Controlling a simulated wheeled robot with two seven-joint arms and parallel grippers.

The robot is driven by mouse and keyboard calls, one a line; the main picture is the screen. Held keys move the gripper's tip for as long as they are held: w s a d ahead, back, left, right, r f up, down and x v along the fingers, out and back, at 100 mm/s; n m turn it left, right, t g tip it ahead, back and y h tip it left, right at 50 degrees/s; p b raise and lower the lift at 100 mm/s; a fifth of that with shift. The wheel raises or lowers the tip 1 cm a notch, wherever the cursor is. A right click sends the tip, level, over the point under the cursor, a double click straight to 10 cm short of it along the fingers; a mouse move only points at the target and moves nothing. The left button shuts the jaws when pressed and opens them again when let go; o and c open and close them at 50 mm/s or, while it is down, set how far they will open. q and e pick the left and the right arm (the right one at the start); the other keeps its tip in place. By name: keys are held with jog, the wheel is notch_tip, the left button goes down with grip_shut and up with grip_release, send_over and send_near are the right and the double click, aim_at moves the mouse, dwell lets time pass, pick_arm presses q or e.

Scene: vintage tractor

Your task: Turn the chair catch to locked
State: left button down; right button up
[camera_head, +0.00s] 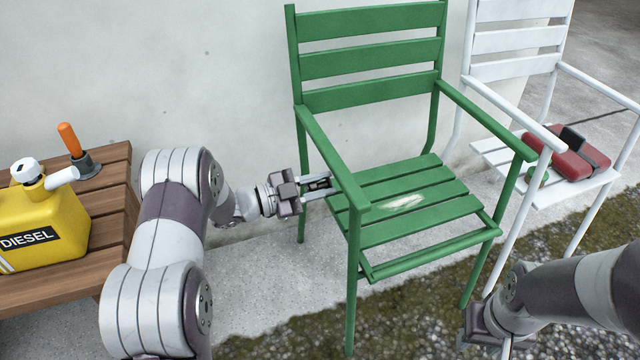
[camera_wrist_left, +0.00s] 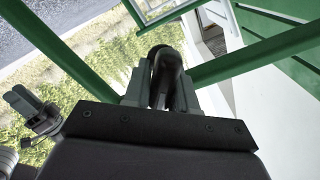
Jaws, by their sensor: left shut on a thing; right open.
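The green slatted chair (camera_head: 375,65) stands against the wall in the middle of the head view. My left gripper (camera_head: 320,186) reaches in from the left at the chair's left side, beneath the armrest. In the left wrist view, my left gripper (camera_wrist_left: 167,88) is shut on a dark rounded piece (camera_wrist_left: 168,68), which looks like the chair catch's handle. The catch's setting cannot be read, and its mount is mostly hidden by the fingers and armrest. My right gripper (camera_head: 487,344) is open and empty at the bottom right of the head view, low beside the chair.
A wooden bench (camera_head: 60,285) at left holds a yellow diesel can (camera_head: 40,222) and an orange-handled item (camera_head: 70,140). A white chair (camera_head: 510,40) at right holds a red case (camera_head: 572,165). Mossy gravel (camera_head: 400,320) lies open in front.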

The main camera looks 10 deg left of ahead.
pick_arm(q)
jog(key=m, duration=0.1)
jog(key=m+b, duration=0.1)
jog(key=shift+s+f+m, duration=0.15)
jog(key=shift+f+m, duration=0.1)
jog(key=shift+m, duration=0.15)
jog(key=m+b, duration=0.1)
jog(key=m, duration=0.1)
jog(key=m+b, duration=0.2)
jog(key=m, duration=0.1)
jog(key=m+b, duration=0.1)
jog(key=m, duration=0.1)
jog(key=shift+s+d+f+m, duration=0.1)
jog(key=shift+d+f+m, duration=0.05)
jog(key=shift+f+m, duration=0.2)
jog(key=shift+b, duration=0.3)
jog(key=c, duration=1)
grip_release()
